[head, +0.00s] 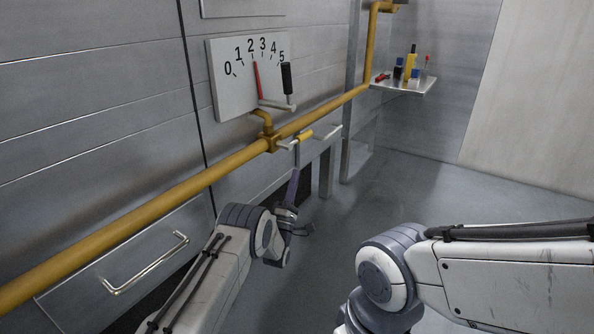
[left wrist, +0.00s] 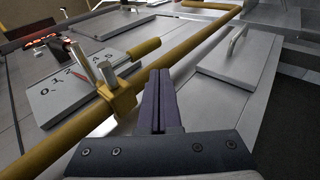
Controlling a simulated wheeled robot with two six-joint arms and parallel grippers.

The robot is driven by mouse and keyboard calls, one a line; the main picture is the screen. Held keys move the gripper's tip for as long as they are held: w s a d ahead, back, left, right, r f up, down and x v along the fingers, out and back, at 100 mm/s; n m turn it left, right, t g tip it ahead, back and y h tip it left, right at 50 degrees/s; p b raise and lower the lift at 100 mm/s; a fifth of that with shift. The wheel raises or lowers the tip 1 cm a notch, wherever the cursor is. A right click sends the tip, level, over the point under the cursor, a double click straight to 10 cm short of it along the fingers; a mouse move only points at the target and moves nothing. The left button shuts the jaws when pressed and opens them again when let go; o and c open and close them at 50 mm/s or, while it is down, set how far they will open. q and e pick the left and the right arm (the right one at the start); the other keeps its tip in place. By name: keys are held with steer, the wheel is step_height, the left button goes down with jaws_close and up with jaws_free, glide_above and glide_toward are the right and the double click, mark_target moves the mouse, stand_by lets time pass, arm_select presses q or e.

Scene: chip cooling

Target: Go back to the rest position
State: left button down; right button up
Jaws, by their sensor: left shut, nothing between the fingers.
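My left gripper (head: 294,182) is in front of the wall below the yellow pipe, with its purple fingers pointing up. In the left wrist view its fingers (left wrist: 158,78) are closed together with nothing between them. A small yellow handle (head: 305,136) sits beside the pipe just above the fingertips in the head view. In the left wrist view the yellow handle (left wrist: 143,48) stands apart from the fingers, to their upper left. My right arm comes in from the right, and its gripper is not visible.
A gauge panel (head: 222,95) numbered 0 to 5 has its red needle near 2, with a black-gripped lever (head: 287,80) beside it. The yellow pipe (head: 160,195) runs along the wall. A drawer handle (head: 145,265) sticks out. A shelf (head: 410,88) holds small items. Open floor (head: 440,190) lies right.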

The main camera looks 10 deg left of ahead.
arm_select(q)
steer(key=d+r+m+g+p, duration=0.4)
steer(key=d+r+m+g, duration=0.3)
steer(key=d+r, duration=0.35)
steer(key=s+d+r+m+g+p, duration=0.1)
steer(key=s+d+m+g+p, duration=0.15)
steer(key=s, duration=0.25)
steer(key=s+d+r+m+g+p, duration=0.1)
steer(key=s+d+r+m+g, duration=0.1)
steer(key=s+m+g, duration=0.3)
steer(key=s+a+r+m+g+y+p, duration=0.1)
steer(key=s+a+m+g+p, duration=0.2)
steer(key=s, duration=1.1)
steer(key=s+a+r+m+g+y+p, duration=0.15)
steer(key=s+a+m+g, duration=0.25)
steer(key=s, duration=1)
steer(key=s+a+m+g+y+p, duration=0.1)
steer(key=s+a+m+g+y, duration=0.2)
steer(key=s, duration=1.1)
step_height(320, 180, up, 38)
steer(key=a+h+p, duration=0.1)
steer(key=p, duration=3.6)
steer(key=shift+w+f+g+p, duration=0.15)
steer(key=shift+f+g+p, duration=0.1)
steer(key=shift+g+p, duration=0.2)
